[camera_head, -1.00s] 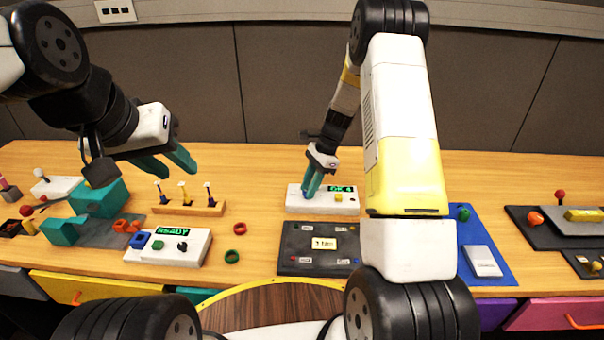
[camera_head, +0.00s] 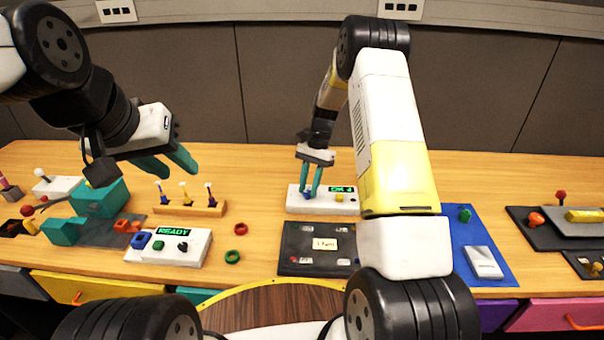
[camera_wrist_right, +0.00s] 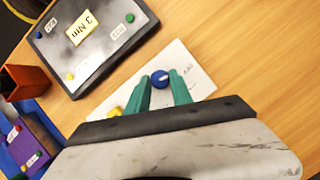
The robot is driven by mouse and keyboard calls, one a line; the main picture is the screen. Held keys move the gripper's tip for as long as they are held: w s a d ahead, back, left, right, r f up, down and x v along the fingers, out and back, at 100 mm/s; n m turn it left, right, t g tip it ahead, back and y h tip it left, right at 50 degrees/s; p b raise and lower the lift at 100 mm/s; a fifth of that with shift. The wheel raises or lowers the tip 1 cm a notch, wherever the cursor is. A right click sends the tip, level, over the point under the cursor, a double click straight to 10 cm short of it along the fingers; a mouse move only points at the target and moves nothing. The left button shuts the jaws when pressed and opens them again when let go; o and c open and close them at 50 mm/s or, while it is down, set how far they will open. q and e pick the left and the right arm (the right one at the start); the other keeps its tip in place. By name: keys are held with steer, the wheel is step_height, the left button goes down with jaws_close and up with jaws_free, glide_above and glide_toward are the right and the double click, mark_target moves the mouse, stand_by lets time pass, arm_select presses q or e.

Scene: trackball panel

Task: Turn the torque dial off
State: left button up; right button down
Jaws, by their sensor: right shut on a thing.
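A white box (camera_head: 328,207) with a green-lit display (camera_head: 342,189) stands on the table at the middle. A blue dial (camera_head: 307,196) sits at its left end, with a yellow button (camera_head: 339,198) to the right. My right gripper (camera_head: 310,191) points down with a finger on either side of the blue dial. In the right wrist view the blue dial (camera_wrist_right: 159,79) with a pale mark sits between the teal fingertips, and the gripper is shut on it. My left gripper (camera_head: 172,165) is open and empty above the table at the left.
A dark panel (camera_head: 290,240) with a "3 Nm" label (camera_wrist_right: 82,28) lies in front of the white box. Left are a white READY box (camera_head: 195,250), a wooden toggle rack (camera_head: 175,208) and red and green rings. A blue mat (camera_head: 490,247) lies right.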

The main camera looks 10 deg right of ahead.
steer(key=shift+w+n, duration=0.1)
steer(key=shift+n, duration=0.5)
steer(key=c, duration=1.1)
jaws_free()
steer(key=shift+c, duration=0.2)
steer(key=v, duration=0.7)
steer(key=shift+r, duration=0.4)
steer(key=shift+w, duration=0.15)
